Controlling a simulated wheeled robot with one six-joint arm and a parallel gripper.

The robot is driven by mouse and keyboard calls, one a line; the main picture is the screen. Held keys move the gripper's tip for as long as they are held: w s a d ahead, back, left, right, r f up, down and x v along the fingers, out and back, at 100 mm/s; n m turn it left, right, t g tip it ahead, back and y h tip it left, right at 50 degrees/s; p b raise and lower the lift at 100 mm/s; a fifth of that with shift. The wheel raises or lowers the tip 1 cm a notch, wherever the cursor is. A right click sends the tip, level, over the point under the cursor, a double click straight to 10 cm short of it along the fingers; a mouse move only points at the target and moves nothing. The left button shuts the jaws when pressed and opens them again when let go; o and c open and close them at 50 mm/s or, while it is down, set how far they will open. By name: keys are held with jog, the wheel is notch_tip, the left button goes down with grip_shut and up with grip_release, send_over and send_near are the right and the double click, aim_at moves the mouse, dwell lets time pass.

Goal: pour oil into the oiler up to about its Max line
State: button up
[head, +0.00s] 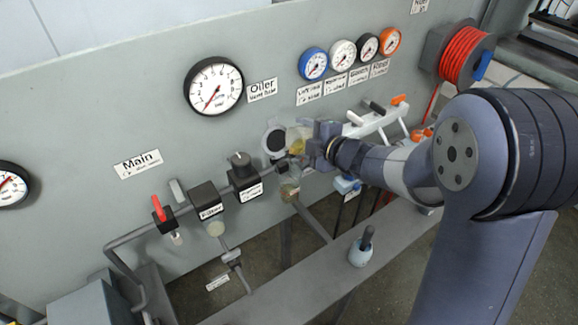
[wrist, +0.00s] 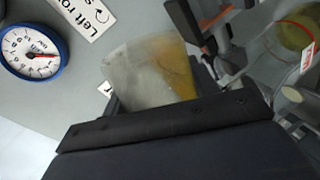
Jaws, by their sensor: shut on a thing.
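My gripper (head: 318,143) is shut on a translucent cup (head: 299,134) holding amber oil. In the wrist view the cup (wrist: 132,72) sits beyond the dark jaw, with the oil (wrist: 173,66) gathered toward its right side, so it looks tilted. The oiler is on the pipe just below the cup, and its clear bowl (head: 289,191) shows in the head view. In the wrist view a clear bowl (wrist: 262,50), apparently the oiler's, has a red line, a red-lettered tag and yellowish liquid inside. Whether oil is flowing, and the exact level, I cannot tell.
A regulator (head: 243,180), a filter (head: 208,203) and a red-handled valve (head: 160,212) sit left along the pipe. A bench rail (head: 300,278) runs below.

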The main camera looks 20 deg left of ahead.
jog(key=shift+r+n+h+b, duration=0.3)
jog(key=shift+n+b, duration=0.3)
jog(key=shift+b, duration=0.25)
dwell(1.4)
jog(key=shift+r+p, duration=0.1)
jog(key=shift+p, duration=0.5)
jog(key=shift+d+m+p, duration=0.15)
jog(key=shift+m+p, duration=0.55)
jog(key=shift+p, duration=0.2)
jog(key=shift+w+f+m+y, duration=0.15)
jog(key=shift+f+m+y, duration=0.25)
jog(key=shift+f, duration=0.3)
